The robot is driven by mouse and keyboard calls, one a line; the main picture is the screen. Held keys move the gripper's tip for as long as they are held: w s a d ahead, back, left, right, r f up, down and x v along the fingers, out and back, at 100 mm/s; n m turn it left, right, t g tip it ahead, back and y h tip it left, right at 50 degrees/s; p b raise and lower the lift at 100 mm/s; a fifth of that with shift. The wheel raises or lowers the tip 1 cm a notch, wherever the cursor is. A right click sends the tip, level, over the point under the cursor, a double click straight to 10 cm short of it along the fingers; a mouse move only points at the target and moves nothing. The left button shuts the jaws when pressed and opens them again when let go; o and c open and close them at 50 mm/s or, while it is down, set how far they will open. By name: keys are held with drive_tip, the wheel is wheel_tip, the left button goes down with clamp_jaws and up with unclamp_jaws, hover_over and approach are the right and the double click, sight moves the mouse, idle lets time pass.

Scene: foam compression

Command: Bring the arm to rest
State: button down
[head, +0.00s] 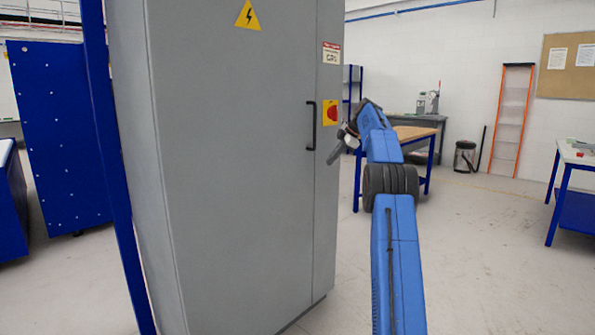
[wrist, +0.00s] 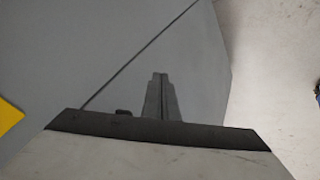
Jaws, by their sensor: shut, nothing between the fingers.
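My blue arm rises on the right of the head view, bent at its upper end. My gripper (head: 336,155) is at its end, pointing down and left, in front of the grey cabinet's right side. In the wrist view the two fingers of my gripper (wrist: 160,78) lie together, with nothing held between them. The grey cabinet (head: 230,170) stands closed behind the gripper in the head view, and its grey face (wrist: 90,50) fills much of the wrist view. I cannot tell the exact gap between the fingertips and the cabinet.
The cabinet has a black handle (head: 311,125) and a red and yellow switch (head: 331,112). A blue post (head: 108,150) stands left of it. Floor at lower right is clear.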

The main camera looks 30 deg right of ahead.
drive_tip(key=s+a+r+m, duration=0.2)
drive_tip(key=s+a+r, duration=0.15)
drive_tip(key=a, duration=0.45)
drive_tip(key=s+a+r+m, duration=0.2)
drive_tip(key=s+a, duration=0.3)
drive_tip(key=a, duration=0.3)
drive_tip(key=s+a+f+m+g+h, duration=0.15)
drive_tip(key=s+a+m, duration=0.25)
drive_tip(key=s+a, duration=1.05)
drive_tip(key=s+a+f+m, duration=0.2)
drive_tip(key=s+a+f, duration=0.2)
drive_tip(key=s+f, duration=0.4)
drive_tip(key=s+a+f+m+h, duration=0.1)
drive_tip(key=s+a+f, duration=0.3)
drive_tip(key=s, duration=1.3)
drive_tip(key=s+a+f+m+h, duration=0.1)
drive_tip(key=s+a+f+m, duration=0.2)
drive_tip(key=s+f, duration=0.9)
drive_tip(key=shift+s+a+f+m, duration=0.3)
drive_tip(key=shift+s+a, duration=0.1)
drive_tip(key=shift+s, duration=0.05)
